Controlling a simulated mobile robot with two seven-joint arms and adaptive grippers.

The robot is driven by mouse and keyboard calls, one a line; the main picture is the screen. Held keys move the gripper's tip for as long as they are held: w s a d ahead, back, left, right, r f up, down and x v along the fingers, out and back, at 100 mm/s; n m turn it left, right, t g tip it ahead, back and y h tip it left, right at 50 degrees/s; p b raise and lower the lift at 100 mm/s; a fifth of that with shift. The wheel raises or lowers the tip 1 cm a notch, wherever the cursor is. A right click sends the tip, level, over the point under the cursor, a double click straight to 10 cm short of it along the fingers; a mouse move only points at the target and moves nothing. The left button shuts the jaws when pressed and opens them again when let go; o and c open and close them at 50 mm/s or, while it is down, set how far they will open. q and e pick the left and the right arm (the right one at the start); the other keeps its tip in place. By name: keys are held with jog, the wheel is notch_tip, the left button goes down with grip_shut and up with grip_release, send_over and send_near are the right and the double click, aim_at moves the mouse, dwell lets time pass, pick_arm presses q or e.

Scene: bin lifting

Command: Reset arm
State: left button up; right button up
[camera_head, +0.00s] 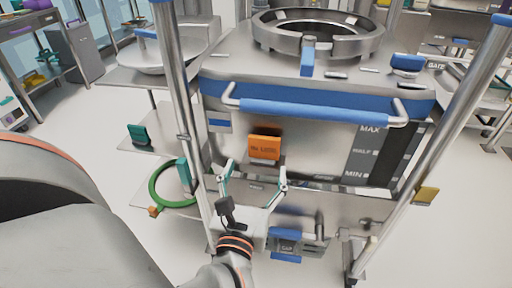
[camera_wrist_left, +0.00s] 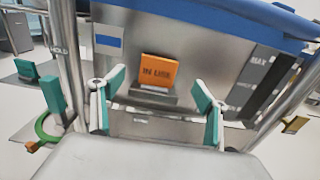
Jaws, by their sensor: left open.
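My left gripper (camera_head: 254,181) is open and empty in front of the lower front of a large steel bin (camera_head: 310,145). Its two teal-padded fingers (camera_wrist_left: 160,100) stand apart in the left wrist view, on either side of an orange "IN USE" sign. The sign (camera_head: 264,147) sits on the bin's front, and it also shows in the left wrist view (camera_wrist_left: 157,70). The fingers appear apart from the sign. My right gripper is in neither view.
A blue-gripped handle bar (camera_head: 315,112) crosses the bin's front. Steel posts (camera_head: 177,90) stand left and right. A green ring (camera_head: 158,186) is low at left, and a yellow tag (camera_head: 426,194) is on the right post. Pale floor (camera_head: 80,125) is clear at left.

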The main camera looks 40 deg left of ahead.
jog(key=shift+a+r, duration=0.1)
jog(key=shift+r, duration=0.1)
